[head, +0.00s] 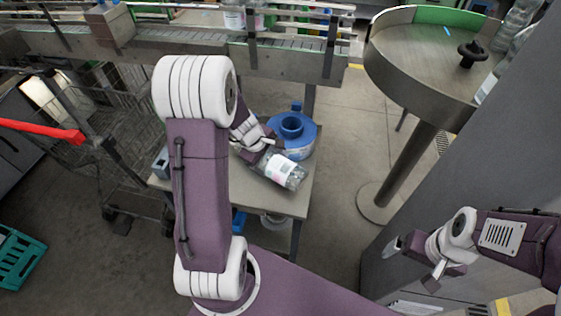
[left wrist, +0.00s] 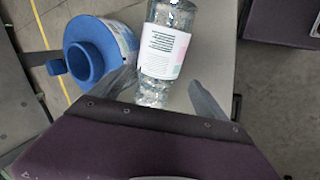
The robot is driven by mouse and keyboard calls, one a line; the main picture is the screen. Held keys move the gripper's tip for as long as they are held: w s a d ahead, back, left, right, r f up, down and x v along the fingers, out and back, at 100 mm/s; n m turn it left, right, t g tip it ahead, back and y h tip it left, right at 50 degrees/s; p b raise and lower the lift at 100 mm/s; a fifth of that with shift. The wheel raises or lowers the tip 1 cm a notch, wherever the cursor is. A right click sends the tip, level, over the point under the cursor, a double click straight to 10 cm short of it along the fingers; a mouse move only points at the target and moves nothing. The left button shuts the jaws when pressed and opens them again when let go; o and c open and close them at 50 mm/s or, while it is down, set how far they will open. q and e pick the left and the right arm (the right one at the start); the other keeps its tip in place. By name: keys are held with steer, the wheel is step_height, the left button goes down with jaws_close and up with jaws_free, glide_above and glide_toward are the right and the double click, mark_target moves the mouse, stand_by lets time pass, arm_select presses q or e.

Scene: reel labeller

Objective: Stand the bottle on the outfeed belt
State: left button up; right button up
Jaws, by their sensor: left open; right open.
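A clear bottle (head: 283,172) with a white and pink label lies on its side on a small grey table (head: 292,202). My left gripper (head: 264,157) is open at one end of it, partly hidden by my arm. In the left wrist view the bottle (left wrist: 166,52) reaches in between the two spread fingers (left wrist: 167,95), with gaps on both sides. A conveyor belt (head: 287,42) runs across the back; I take it for the outfeed belt but cannot be sure. My right gripper (head: 415,262) is open and empty at the lower right, far from the bottle.
A blue reel-like object (head: 303,140) stands beside the bottle on the small table. A round steel table (head: 418,55) with a black knob is at the upper right. Bottles (head: 236,18) stand on the conveyor. A wire cart (head: 95,140) is at the left, a grey cabinet at the right.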

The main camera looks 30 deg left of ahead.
mark_target(272, 162)
arm_select(q)
steer(key=b+x, duration=0.1)
steer(key=x, duration=0.2)
steer(key=shift+d+f+b, duration=0.1)
steer(key=shift+f+b, duration=0.2)
steer(key=shift+f, duration=0.05)
steer(key=shift+w+f, duration=0.15)
steer(key=shift+w, duration=0.05)
steer(key=b+x, duration=0.2)
steer(key=x, duration=0.2)
steer(key=shift+f, duration=0.3)
steer(key=shift+w+f, duration=0.25)
steer(key=shift+w, duration=0.1)
steer(key=shift+s+r, duration=0.1)
steer(key=shift+s, duration=0.05)
steer(key=c, duration=0.8)
steer(key=shift+r, duration=0.1)
steer(key=c, duration=0.9)
steer(key=shift+a, duration=0.25)
steer(key=shift+c, duration=0.2)
